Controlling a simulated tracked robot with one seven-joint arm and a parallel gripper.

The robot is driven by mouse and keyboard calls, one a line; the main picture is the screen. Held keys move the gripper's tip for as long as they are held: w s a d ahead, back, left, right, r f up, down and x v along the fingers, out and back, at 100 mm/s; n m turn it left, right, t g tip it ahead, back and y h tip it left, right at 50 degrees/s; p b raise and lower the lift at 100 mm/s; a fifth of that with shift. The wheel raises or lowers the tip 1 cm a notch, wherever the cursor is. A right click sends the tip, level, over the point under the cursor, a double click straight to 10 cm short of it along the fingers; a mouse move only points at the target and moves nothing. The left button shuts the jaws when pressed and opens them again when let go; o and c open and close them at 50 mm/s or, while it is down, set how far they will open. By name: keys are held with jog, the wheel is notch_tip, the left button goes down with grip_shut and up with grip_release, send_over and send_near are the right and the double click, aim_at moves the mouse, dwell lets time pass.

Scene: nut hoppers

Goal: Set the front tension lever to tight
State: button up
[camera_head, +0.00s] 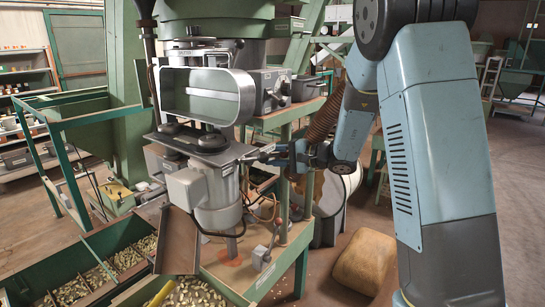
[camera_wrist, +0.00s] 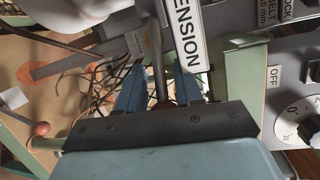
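The front tension lever is a thin dark rod (camera_wrist: 159,55) in the wrist view, with a reddish part low between my fingers. A white plate reading "TENSION" (camera_wrist: 187,38) is just right of it. My gripper (camera_wrist: 160,88) has its two blue fingers on either side of the rod, with a narrow gap appearing at each side, so it looks open around the lever. In the head view my gripper (camera_head: 272,154) reaches left to the machine's front edge, right of the grey motor (camera_head: 212,192). The lever is too small there to make out, and its setting cannot be read.
An "OFF" dial (camera_wrist: 297,122) is close at the right of the wrist view, and loose wires (camera_wrist: 118,75) hang at the left. A red-knobbed lever (camera_head: 268,246) stands lower on the green frame. Bins of nuts (camera_head: 125,260) are front left. A sack (camera_head: 364,260) lies on the floor.

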grip_shut()
jog(key=shift+s, duration=0.1)
